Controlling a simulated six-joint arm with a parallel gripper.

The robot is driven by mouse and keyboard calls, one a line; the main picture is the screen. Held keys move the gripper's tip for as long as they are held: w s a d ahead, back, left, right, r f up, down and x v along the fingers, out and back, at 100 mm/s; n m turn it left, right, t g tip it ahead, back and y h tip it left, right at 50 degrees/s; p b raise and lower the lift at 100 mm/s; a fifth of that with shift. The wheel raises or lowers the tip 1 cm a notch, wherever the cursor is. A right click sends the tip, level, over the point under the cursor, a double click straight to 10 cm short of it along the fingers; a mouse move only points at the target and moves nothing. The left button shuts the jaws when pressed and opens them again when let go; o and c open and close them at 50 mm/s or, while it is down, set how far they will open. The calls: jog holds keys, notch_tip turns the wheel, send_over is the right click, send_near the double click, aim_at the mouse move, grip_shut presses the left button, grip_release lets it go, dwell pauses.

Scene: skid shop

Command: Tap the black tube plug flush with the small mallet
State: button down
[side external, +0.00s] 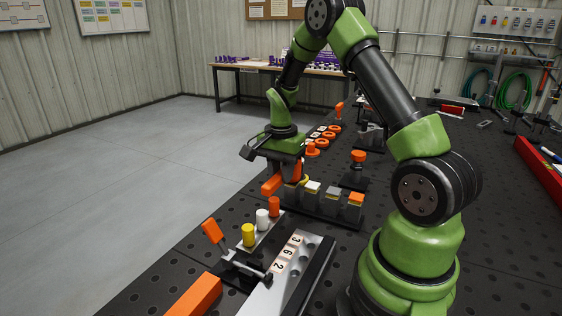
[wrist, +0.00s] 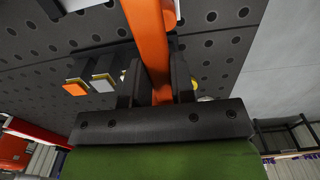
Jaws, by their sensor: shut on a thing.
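My gripper (side external: 284,170) is above the perforated table, near the left end of a row of coloured blocks. It is shut on an orange bar-shaped thing, which looks like the mallet (side external: 272,185). In the wrist view the mallet (wrist: 148,35) runs up out of the frame from between the two dark fingers of the gripper (wrist: 158,80). The mallet's far end is cut off there. I cannot make out the black tube plug in either view; it may be hidden or too small.
A row of blocks, including a grey one (side external: 333,193) and an orange-topped one (side external: 356,200), stands close by. Yellow (side external: 249,235), white (side external: 262,219) and orange (side external: 274,206) cylinders stand nearer the camera. An orange-handled clamp (side external: 213,231) is beside a numbered metal block (side external: 262,298).

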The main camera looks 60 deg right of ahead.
jog(key=shift+r, duration=1.65)
jog(key=shift+f, duration=1.85)
jog(key=shift+r, duration=0.15)
jog(key=shift+r, duration=1.5)
